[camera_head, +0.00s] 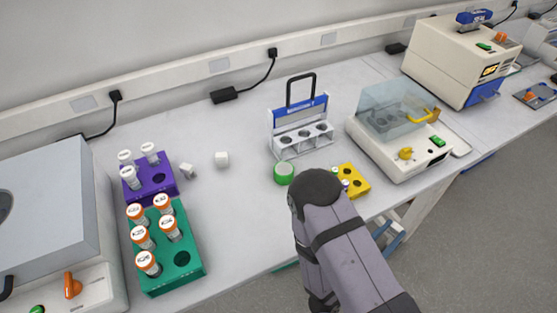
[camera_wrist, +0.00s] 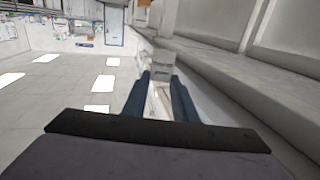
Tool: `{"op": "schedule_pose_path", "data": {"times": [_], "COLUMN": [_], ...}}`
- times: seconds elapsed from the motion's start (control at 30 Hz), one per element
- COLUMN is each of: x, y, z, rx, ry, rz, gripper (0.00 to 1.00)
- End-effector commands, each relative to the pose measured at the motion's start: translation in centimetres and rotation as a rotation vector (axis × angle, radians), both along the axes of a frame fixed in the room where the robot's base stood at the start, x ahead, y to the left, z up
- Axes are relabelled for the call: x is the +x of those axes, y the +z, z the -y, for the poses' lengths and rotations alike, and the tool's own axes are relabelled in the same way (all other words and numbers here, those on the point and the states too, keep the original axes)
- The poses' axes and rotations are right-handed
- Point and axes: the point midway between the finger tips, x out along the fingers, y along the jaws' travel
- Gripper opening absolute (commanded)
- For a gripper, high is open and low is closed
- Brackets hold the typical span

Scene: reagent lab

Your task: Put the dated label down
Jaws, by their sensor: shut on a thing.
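My gripper (camera_wrist: 160,84) shows in the wrist view as two dark blue fingers, pointing away from the camera. The fingers are shut on a thin pale piece (camera_wrist: 157,100) between them, which fits the dated label; no writing on it can be read. In the head view my dark grey and purple arm reaches in from the bottom right over the bench's front edge. The fingers and the label are hidden there behind the arm.
On the bench (camera_head: 235,215) stand a purple rack (camera_head: 158,192), a green rack (camera_head: 190,272) with orange-capped tubes, a green round item (camera_head: 284,172), a blue-and-white rack (camera_head: 300,141), a yellow block (camera_head: 359,183) and a clear-lidded machine (camera_head: 400,130).

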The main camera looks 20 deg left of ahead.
Motion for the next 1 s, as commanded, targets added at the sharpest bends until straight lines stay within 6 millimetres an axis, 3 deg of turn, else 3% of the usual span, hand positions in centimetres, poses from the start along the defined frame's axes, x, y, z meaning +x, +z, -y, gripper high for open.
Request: {"op": "schedule_pose_path", "data": {"times": [0.37,0.47,0.67,0.87,1.0], "x": [-1.1,-1.0,-1.1,-2.1,-3.9], "y": [6.2,7.3,10.7,14.0,16.3], "z": [0.0,-2.1,-7.4,-15.3,-21.1], "rx": [0.004,0.002,0.003,0.002,0.003], "ry": [-0.186,-0.137,-0.010,0.230,0.422], "rz": [0.003,0.001,0.002,0.001,0.001], "gripper": [0.01,0.01,0.01,0.01,0.01]}}
